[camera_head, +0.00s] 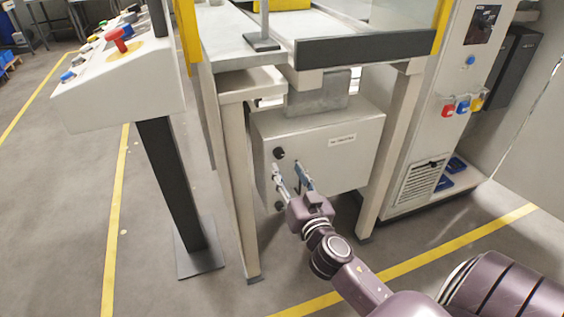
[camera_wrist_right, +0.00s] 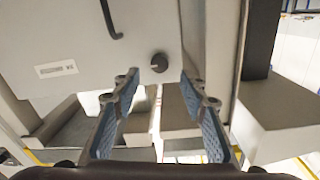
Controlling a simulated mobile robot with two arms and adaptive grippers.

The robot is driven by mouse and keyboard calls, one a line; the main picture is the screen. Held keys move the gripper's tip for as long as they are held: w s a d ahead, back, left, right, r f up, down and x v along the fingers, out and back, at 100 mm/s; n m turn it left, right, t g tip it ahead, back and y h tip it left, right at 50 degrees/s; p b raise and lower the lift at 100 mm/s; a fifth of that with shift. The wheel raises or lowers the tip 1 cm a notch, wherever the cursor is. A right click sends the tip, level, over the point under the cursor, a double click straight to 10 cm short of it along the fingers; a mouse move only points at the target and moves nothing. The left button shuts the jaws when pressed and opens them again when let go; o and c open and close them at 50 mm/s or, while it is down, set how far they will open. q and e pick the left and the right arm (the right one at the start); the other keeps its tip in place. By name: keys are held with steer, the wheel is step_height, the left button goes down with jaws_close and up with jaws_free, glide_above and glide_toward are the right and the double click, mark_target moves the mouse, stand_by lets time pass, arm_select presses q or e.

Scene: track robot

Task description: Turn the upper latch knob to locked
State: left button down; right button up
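The upper latch knob (camera_head: 279,153) is a small black round knob near the upper left corner of the grey cabinet door (camera_head: 345,165). A lower dark knob (camera_head: 278,206) sits below it, close to the door's left edge. My right gripper (camera_head: 288,170) is open in front of the door, its fingertips just below the upper knob in the picture. In the right wrist view, a black knob (camera_wrist_right: 159,62) with a light mark shows beyond and between the open fingers (camera_wrist_right: 157,84), apart from both. My left gripper is not in view.
A black bent handle (camera_wrist_right: 113,20) and a label (camera_wrist_right: 57,69) are on the door. Table legs (camera_head: 239,190) stand on both sides of the cabinet. A control console (camera_head: 120,95) with a red button is at left, and a tall machine (camera_head: 445,120) at right.

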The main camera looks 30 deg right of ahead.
mark_target(280, 156)
steer(key=x, duration=0.6)
steer(key=shift+f, duration=0.1)
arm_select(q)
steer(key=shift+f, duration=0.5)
arm_select(e)
jaws_close()
